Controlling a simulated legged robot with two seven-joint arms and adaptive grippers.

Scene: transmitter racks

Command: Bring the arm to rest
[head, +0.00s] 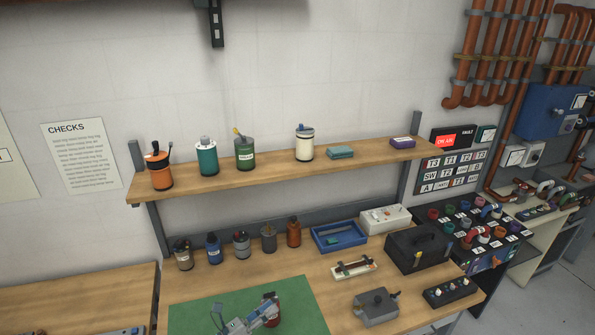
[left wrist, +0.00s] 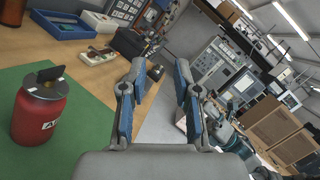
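My left gripper (head: 262,314) shows at the bottom edge of the head view, over the green mat (head: 205,318). In the left wrist view my left gripper (left wrist: 157,82) has its two blue-padded fingers spread apart, with nothing between them. A red jar with a grey lid and dark knob (left wrist: 40,112) stands on the mat to the left of the fingers, apart from them. It also shows partly behind the gripper in the head view (head: 272,307). My right gripper cannot be made out in either view.
A wooden shelf (head: 275,174) carries several canisters. On the bench below stand more jars, a blue tray (head: 338,237), a black toolbox (head: 418,248) and a grey box (head: 376,307). A colourful connector panel (head: 485,235) is at right. The mat's left part is bare.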

